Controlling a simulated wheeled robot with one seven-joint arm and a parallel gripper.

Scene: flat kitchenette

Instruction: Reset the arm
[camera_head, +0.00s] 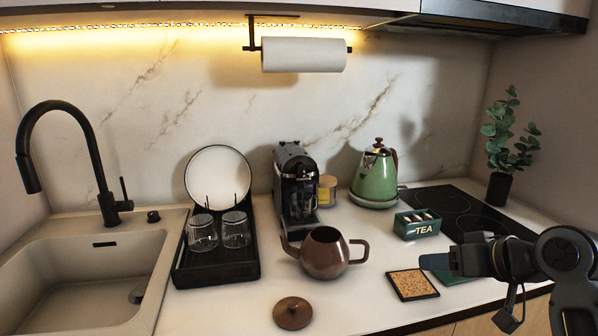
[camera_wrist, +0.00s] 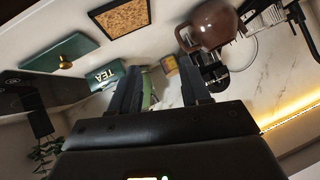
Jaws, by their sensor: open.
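My arm comes in from the right side of the head view. My gripper (camera_head: 438,262) is above the right part of the counter, level with the cork-topped trivet (camera_head: 413,284). In the wrist view the two dark fingers of my gripper (camera_wrist: 158,62) stand apart with nothing held between them. The green kettle (camera_wrist: 148,92) shows partly between the fingers, in the background. A green lid with a brass knob (camera_wrist: 65,60) lies on the counter and is mostly hidden behind my gripper in the head view.
A brown teapot (camera_head: 325,254) without its lid (camera_head: 292,313), a TEA box (camera_head: 417,224) and a coffee machine (camera_head: 297,186) stand on the counter. A rack (camera_head: 217,272) with glasses and a plate is beside the sink (camera_head: 75,275). A plant (camera_head: 507,145) stands at the back right.

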